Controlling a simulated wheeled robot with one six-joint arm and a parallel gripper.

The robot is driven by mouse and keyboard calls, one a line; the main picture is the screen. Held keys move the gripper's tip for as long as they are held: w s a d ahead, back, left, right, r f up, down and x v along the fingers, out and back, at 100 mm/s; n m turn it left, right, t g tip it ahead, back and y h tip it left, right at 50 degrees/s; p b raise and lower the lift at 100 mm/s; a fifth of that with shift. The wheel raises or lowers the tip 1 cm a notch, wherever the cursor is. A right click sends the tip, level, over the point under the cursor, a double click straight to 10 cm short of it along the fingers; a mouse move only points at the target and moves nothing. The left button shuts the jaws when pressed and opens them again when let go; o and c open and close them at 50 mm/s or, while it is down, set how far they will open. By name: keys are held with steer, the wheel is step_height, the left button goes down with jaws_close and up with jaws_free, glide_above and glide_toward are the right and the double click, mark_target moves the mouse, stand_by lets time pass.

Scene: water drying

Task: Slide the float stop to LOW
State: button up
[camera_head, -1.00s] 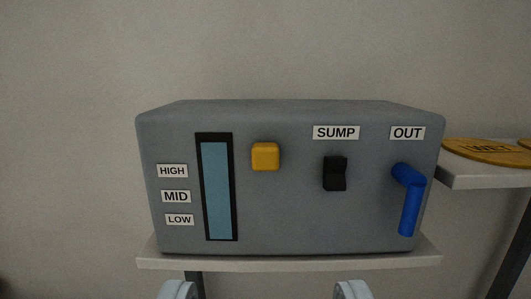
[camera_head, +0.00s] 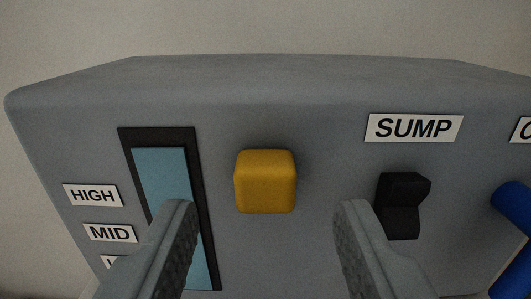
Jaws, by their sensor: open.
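The float stop appears to be the yellow block (camera_head: 265,182) on the front of the grey box (camera_head: 300,105), to the right of the blue gauge strip (camera_head: 163,172). It stands level with the HIGH label (camera_head: 93,195), or slightly above it. The MID label (camera_head: 110,233) is below that, and the LOW label (camera_head: 110,261) is mostly hidden by my left finger. My gripper (camera_head: 265,215) is open and empty, its fingers apart on either side of the yellow block's column. I cannot tell how far the fingertips are from the panel.
A black rocker switch (camera_head: 403,207) under the SUMP label (camera_head: 414,128) is close to the right finger. A blue lever (camera_head: 513,207) is at the right edge, partly cut off. Plain wall shows above the box.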

mark_target(265, 181)
steer(key=shift+w, duration=1.45)
jaws_close()
